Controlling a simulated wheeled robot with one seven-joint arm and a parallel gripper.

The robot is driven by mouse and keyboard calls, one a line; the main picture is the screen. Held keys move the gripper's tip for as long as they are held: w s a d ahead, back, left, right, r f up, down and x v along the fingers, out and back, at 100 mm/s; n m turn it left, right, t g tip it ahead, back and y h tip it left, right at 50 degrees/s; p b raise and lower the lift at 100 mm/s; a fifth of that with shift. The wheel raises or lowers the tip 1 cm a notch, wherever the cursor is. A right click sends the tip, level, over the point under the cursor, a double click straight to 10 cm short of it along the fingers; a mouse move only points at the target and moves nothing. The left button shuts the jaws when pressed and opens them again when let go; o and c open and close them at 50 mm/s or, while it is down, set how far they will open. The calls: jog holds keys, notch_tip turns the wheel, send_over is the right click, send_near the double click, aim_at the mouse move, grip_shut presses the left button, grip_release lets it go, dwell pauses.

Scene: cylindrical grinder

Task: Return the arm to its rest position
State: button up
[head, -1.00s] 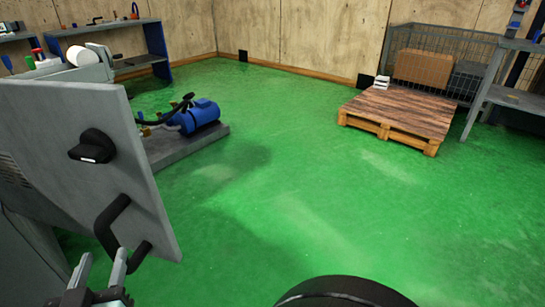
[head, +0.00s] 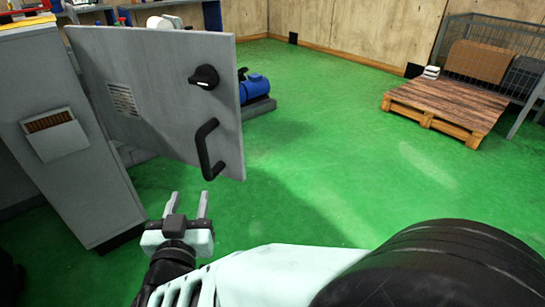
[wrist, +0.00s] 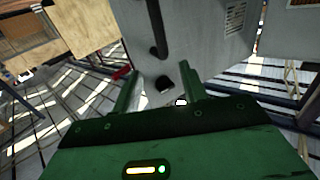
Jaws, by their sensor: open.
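My gripper (head: 187,205) is open and empty in the head view, low at the left. It is just below a grey cabinet door (head: 150,90) that stands swung open, with a black bar handle (head: 207,150) and a black rotary knob (head: 205,77). A gap of green floor shows between the fingertips and the handle in the picture. In the wrist view, the two fingers of my gripper (wrist: 160,85) are spread, with the grey door (wrist: 195,40) and its black handle (wrist: 157,30) beyond them. My pale arm crosses the bottom of the head view.
The grey machine cabinet (head: 75,150) stands at the left. A blue motor (head: 254,88) sits behind the door's edge. A wooden pallet (head: 440,100) and a wire cage (head: 490,50) are at the far right. Green floor (head: 330,150) between is clear.

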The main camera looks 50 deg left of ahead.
dwell(0.6)
jog(key=w+d+r+n+g, duration=0.1)
jog(key=w+d+r+g, duration=0.25)
jog(key=w+r, duration=0.45)
jog(key=w+d+g+h, duration=0.4)
jog(key=w+d, duration=0.3)
jog(key=d, duration=0.5)
jog(key=s+d+m+g+h, duration=0.15)
jog(key=d+h, duration=0.35)
jog(key=d, duration=1.4)
jog(key=s+d+m+g+h, duration=0.15)
jog(key=d+h, duration=0.25)
jog(key=d, duration=1.6)
notch_tip(320, 180, up, 20)
jog(key=d+m+h+p, duration=0.1)
jog(key=p, duration=2)
jog(key=shift+d+r, duration=0.25)
jog(key=shift+s, duration=0.1)
